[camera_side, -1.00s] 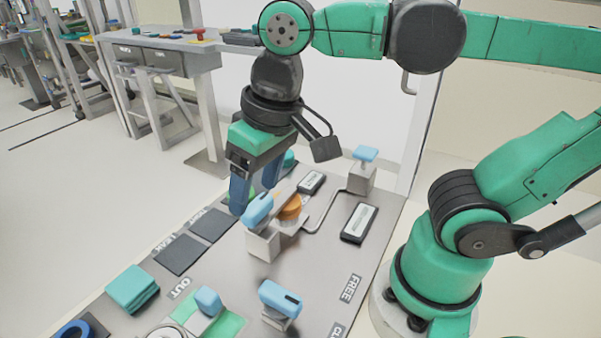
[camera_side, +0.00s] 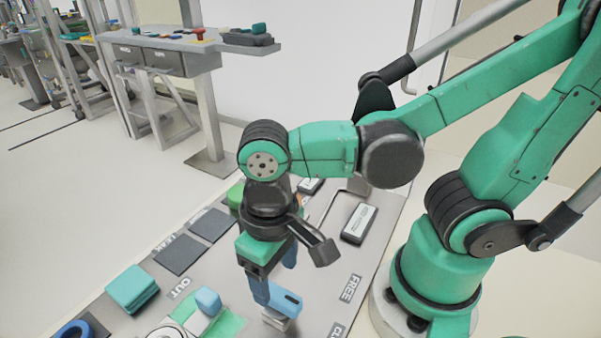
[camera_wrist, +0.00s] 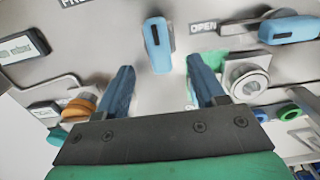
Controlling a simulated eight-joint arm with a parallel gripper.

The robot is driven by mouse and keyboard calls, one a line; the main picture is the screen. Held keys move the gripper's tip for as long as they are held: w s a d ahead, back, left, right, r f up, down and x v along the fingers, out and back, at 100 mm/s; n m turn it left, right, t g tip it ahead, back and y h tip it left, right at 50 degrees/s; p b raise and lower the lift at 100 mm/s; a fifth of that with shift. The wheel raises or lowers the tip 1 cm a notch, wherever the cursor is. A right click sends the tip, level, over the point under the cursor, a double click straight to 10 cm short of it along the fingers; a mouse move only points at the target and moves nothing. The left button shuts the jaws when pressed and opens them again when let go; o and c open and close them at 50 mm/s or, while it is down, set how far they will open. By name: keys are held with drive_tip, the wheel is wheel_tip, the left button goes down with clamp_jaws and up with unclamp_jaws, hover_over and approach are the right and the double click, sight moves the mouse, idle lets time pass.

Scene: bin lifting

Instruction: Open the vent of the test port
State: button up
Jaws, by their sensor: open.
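A blue lever handle (camera_side: 285,298) with a dark slot stands on a small metal block near the front of the grey panel. It also shows in the wrist view (camera_wrist: 156,45), beside an OPEN label. My gripper (camera_side: 274,278) is open and pointed down, close to this handle. In the wrist view its two dark blue fingers (camera_wrist: 160,75) stand apart, with the handle ahead between them and nothing gripped. A metal round port (camera_wrist: 247,82) lies to the right over a green patch. I cannot tell from labels which part is the vent.
A second blue handle (camera_wrist: 290,29) lies sideways at the right. An orange knob (camera_wrist: 80,106) and bent metal pipe (camera_wrist: 45,84) are at the left. A labelled box (camera_side: 359,223) stands behind.

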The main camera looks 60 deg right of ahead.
sight(278, 292)
drive_tip(key=shift+f, duration=2.1)
clamp_jaws()
